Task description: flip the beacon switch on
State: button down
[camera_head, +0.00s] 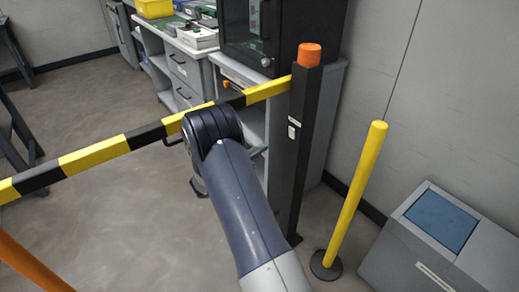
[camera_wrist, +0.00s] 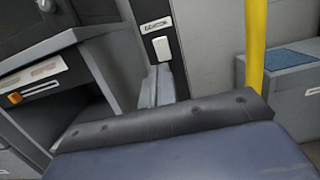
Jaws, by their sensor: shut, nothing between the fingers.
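The beacon switch (camera_wrist: 162,48) is a white rocker below a small label reading roughly "BEACON" (camera_wrist: 157,25). It sits on a dark upright post, and also shows in the head view (camera_head: 293,131) partway up the post (camera_head: 296,160). The orange beacon cap (camera_head: 309,54) tops the post. My gripper (camera_wrist: 158,72) is shut and empty, its grey fingers pointing up in the wrist view, with the tips just below the rocker. I cannot tell whether they touch it. In the head view my arm mostly hides the gripper. The rocker's tilt is too small to read.
A yellow-and-black barrier bar (camera_head: 95,154) runs from the left to the post. A yellow bollard (camera_head: 356,190) stands right of the post, beside a grey cabinet with a blue panel (camera_head: 440,220). A bench (camera_head: 185,70) and dark cabinet (camera_head: 275,35) stand behind.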

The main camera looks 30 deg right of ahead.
aim_at(291, 130)
jog(key=d, duration=0.3)
jog(key=d+r, duration=0.1)
jog(key=d, duration=0.6)
jog(key=shift+w+d+r, duration=0.25)
jog(key=shift+w, duration=0.15)
jog(key=shift+d+r+y+p, duration=0.3)
jog(key=shift+r+p, duration=0.1)
jog(key=shift+p, duration=0.05)
jog(key=shift+f, duration=0.3)
jog(key=shift+a, duration=0.25)
jog(key=s+a+r, duration=0.1)
jog(key=a+r, duration=0.1)
jog(key=a, duration=1.1)
jog(key=shift+a, duration=0.25)
jog(key=shift+d, duration=0.1)
